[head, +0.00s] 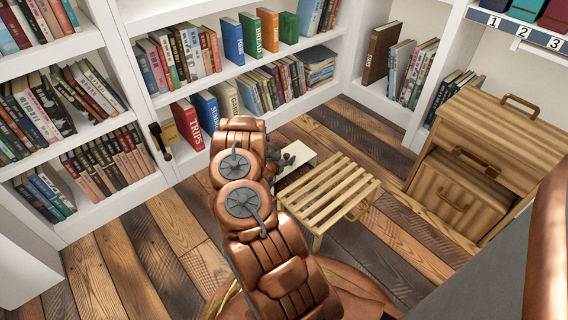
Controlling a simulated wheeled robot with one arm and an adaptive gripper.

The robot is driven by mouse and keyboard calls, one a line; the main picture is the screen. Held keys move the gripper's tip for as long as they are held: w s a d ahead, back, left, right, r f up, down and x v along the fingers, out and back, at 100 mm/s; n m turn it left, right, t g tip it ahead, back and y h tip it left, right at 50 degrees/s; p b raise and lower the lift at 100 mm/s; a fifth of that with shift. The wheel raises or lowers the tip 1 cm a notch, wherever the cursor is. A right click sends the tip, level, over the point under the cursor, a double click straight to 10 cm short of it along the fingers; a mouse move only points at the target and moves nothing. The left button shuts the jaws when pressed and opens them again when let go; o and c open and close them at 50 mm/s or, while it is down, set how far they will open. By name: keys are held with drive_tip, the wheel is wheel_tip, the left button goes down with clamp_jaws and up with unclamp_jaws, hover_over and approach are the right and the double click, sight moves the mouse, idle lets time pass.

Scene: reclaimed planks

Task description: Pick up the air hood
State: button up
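I cannot pick out an air hood for certain. A small white box-like object (302,154) stands beyond the slatted bench, partly hidden by my arm. My copper-coloured arm reaches up through the middle of the head view. Its end, my gripper (286,159), shows only as small dark parts in front of the white object. I cannot tell whether it touches that object, or whether its fingers are open or shut.
A slatted wooden bench (328,194) stands right of my arm. A wooden cabinet with a tilted drawer (452,190) is at the right. White bookshelves (105,205) full of books line the left and back. Plank floor (130,265) is clear at the lower left.

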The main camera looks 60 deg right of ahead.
clamp_jaws()
drive_tip(key=shift+r, duration=0.1)
idle(0.7)
